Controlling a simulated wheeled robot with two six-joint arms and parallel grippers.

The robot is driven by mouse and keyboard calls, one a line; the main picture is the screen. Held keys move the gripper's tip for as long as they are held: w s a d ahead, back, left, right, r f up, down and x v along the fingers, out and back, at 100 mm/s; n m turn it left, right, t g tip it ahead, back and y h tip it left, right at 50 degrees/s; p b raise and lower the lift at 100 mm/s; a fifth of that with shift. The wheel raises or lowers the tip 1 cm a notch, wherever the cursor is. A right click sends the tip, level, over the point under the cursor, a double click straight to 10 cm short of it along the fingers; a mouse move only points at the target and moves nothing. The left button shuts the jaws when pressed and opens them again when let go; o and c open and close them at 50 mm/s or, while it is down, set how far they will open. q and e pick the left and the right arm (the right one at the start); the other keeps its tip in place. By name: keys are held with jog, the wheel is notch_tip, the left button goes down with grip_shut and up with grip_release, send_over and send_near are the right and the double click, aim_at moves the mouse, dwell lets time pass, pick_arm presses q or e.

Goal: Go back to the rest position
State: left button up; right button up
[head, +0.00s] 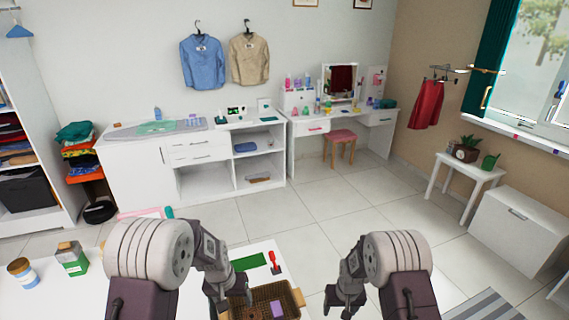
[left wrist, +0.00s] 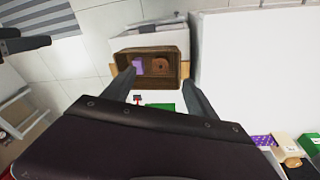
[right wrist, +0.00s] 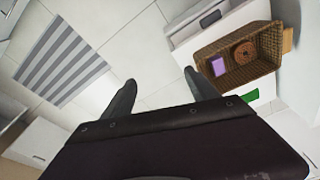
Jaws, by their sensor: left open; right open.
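My left gripper (head: 228,304) is open and empty in the head view, over the left side of a brown wicker basket. Its spread fingers (left wrist: 160,84) also show in the left wrist view, with the basket beyond them. My right gripper (head: 345,300) is open and empty, to the right of the basket and above the floor. Its fingers (right wrist: 160,85) show apart in the right wrist view, with nothing between them. Both arms are folded at the bottom of the head view.
The basket (head: 297,299) holds a purple item (head: 278,309) and a round brown item (right wrist: 245,52). A white table (head: 232,258) bears a green item (head: 249,262), a red-handled tool (head: 273,260) and containers at left. Open tiled floor (head: 330,205) lies beyond.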

pick_arm(q)
jog(key=s+a+r, duration=0.1)
jog(key=s+r, duration=0.5)
jog(key=r, duration=0.2)
pick_arm(e)
jog(key=s+r+t, duration=0.1)
jog(key=s+r, duration=0.1)
jog(key=r, duration=0.6)
jog(key=s+r+t, duration=0.1)
jog(key=s+r, duration=0.2)
jog(key=r, duration=0.5)
pick_arm(q)
jog(key=s+a+f, duration=0.1)
jog(key=s, duration=1)
jog(key=shift+s+g+y, duration=0.15)
jog(key=shift+g+y, duration=0.15)
jog(key=shift+g, duration=0.1)
pick_arm(e)
jog(key=s+d+g, duration=0.1)
jog(key=s+g, duration=0.1)
jog(key=s, duration=1.3)
jog(key=shift+s+d+g, duration=0.15)
jog(key=shift+s+g, duration=0.1)
jog(key=shift+g, duration=0.05)
pick_arm(q)
jog(key=shift+a+f, duration=0.1)
jog(key=shift+f, duration=0.05)
pick_arm(e)
jog(key=shift+w, duration=0.2)
jog(key=shift+s, duration=0.1)
